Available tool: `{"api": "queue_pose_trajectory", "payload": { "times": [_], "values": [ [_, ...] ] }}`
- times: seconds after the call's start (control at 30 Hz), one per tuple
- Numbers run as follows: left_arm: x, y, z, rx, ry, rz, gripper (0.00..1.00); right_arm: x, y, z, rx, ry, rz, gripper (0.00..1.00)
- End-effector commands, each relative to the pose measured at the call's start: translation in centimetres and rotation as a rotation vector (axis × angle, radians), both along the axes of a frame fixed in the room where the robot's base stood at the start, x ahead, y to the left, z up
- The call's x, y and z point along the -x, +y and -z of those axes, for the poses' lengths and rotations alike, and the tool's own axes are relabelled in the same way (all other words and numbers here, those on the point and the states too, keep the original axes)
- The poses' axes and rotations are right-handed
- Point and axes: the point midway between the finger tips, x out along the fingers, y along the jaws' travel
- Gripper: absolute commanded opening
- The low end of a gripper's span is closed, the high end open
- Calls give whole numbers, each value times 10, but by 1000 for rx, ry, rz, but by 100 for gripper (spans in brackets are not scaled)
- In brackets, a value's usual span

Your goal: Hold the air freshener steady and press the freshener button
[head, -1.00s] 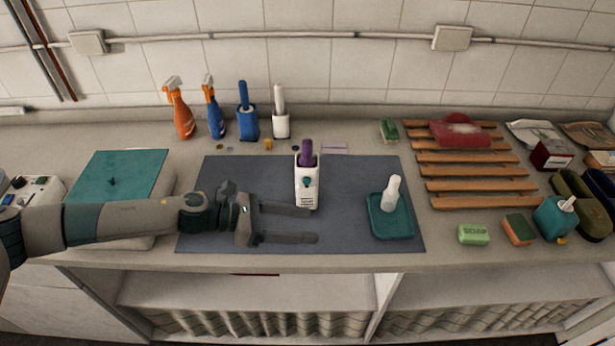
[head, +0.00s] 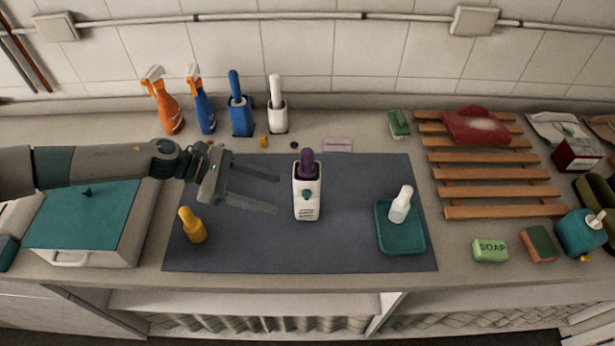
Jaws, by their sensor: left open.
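The air freshener (head: 307,197) stands upright on the dark grey mat (head: 345,250), near its middle. It has a white body with a label, a purple top and a small teal button (head: 306,194) on its front. My left gripper (head: 278,194) is open and empty, to the left of the air freshener. Its two fingers point right toward the freshener, with a small gap between the fingertips and the white body. My right gripper is not in view.
A yellow bottle (head: 194,226) stands on the mat's left part. A teal tray (head: 401,240) with a white bottle (head: 401,205) is at right. Spray bottles and brushes stand behind. A wooden rack (head: 495,190) lies right. The mat's front middle is clear.

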Motion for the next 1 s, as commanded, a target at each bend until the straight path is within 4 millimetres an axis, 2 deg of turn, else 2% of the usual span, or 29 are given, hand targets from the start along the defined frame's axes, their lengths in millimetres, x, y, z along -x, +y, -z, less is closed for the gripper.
{"api": "queue_pose_trajectory", "payload": {
  "times": [0.57, 1.0],
  "values": [
    [0, -6, 3, 1, 0, 1, 61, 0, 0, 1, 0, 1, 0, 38],
    [1, -44, 25, 1, 1, 3, 61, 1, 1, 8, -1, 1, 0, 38]
  ]
}}
